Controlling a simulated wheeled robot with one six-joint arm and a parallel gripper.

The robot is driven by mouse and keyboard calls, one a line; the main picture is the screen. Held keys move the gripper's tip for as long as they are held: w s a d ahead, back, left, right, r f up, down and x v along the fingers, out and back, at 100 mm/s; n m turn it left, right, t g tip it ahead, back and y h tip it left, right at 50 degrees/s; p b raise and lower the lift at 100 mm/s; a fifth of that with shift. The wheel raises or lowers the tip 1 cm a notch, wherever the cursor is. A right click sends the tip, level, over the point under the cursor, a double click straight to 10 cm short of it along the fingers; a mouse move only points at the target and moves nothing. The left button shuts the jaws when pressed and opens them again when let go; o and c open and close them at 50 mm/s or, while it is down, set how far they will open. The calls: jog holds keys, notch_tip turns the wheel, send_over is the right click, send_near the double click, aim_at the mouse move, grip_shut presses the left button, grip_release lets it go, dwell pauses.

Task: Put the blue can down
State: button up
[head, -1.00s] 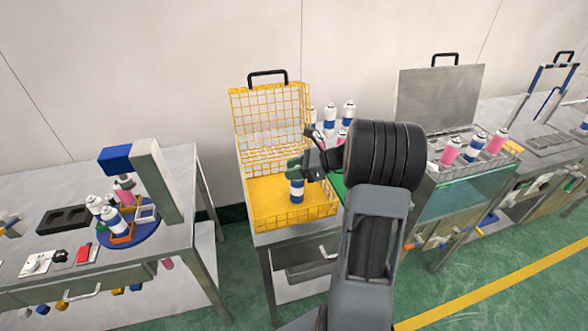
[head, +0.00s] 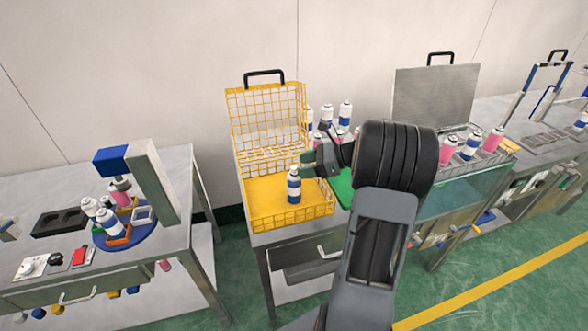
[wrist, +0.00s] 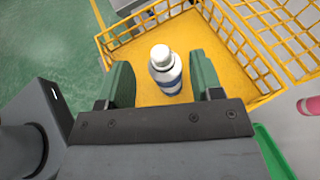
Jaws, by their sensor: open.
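The blue can (head: 294,185), white with a blue band and a white cap, stands upright on the floor of the yellow wire basket (head: 262,219). In the wrist view the can (wrist: 166,72) stands between and ahead of the two green fingers, with a gap on each side. My gripper (head: 308,164) is open and empty, just right of and a little above the can. It also shows in the wrist view (wrist: 160,75). The can's lower part is partly hidden in the wrist view.
The basket's lid (head: 268,110) stands open behind. Several cans (head: 327,115) stand behind my gripper, near a green mat (head: 340,187). A crimping station with a blue turntable (head: 128,236) is at left. A metal case (head: 436,98) stands open at right.

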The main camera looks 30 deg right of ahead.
jog(key=v, duration=0.6)
jog(key=s+a+f+n+g+h, duration=0.1)
jog(key=s+a+n+h, duration=0.4)
jog(key=a+n, duration=0.5)
jog(key=s+a+f+n+g+h, duration=0.1)
jog(key=s+a+n+g+h, duration=0.2)
jog(key=s+a+n+h, duration=0.3)
jog(key=s+a+n, duration=0.2)
jog(key=a+n, duration=0.3)
jog(key=n, duration=0.4)
jog(key=shift+s, duration=0.2)
jog(key=shift+f, duration=0.1)
jog(key=shift+c, duration=0.4)
